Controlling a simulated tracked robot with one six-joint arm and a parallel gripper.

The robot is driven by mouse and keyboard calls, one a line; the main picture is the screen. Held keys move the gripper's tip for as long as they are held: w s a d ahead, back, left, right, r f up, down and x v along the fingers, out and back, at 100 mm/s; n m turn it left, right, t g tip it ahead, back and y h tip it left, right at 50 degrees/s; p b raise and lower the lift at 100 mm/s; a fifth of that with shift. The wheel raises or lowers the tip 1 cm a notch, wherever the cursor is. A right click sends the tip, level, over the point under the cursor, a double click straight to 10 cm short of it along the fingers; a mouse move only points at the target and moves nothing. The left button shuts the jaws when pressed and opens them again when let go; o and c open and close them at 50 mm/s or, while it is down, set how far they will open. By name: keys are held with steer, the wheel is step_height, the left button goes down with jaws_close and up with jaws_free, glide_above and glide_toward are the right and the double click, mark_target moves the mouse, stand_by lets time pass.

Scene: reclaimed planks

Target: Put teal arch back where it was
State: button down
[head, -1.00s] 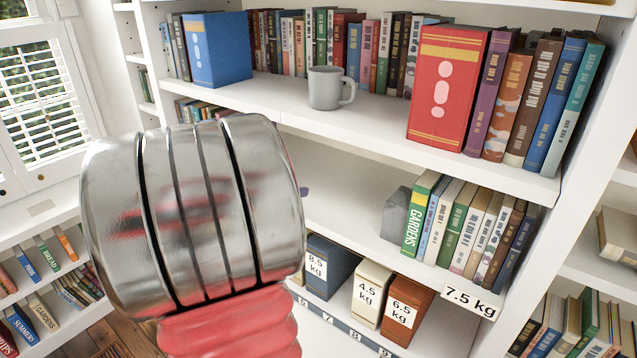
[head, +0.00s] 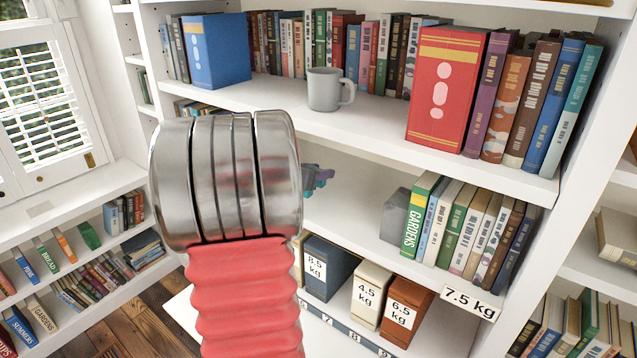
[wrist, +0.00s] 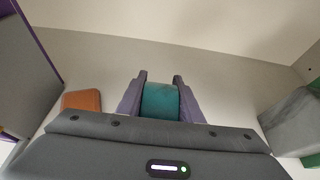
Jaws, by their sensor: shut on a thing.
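The teal arch (wrist: 158,101) is between the two purple fingers of my gripper (wrist: 158,82) in the wrist view. The fingers are shut on its sides. In the head view my gripper (head: 318,178) shows only in part, just right of my arm, over the middle shelf (head: 345,205) of the white bookcase. Most of it and the arch are hidden there behind the arm. I cannot tell whether the arch touches the shelf.
A grey block (head: 396,216) stands right of my gripper, beside a row of books; it also shows in the wrist view (wrist: 293,117). An orange-brown piece (wrist: 82,101) lies to the left. Labelled boxes (head: 333,268) stand below. The upper shelf (head: 380,122) overhangs.

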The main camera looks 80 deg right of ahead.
mark_target(319, 183)
steer(key=shift+f, duration=1.75)
steer(key=shift+f, duration=0.1)
steer(key=c, duration=1.3)
jaws_free()
steer(key=shift+o, duration=0.2)
steer(key=shift+a, duration=0.1)
steer(key=v, duration=1.2)
steer(key=shift+r, duration=0.2)
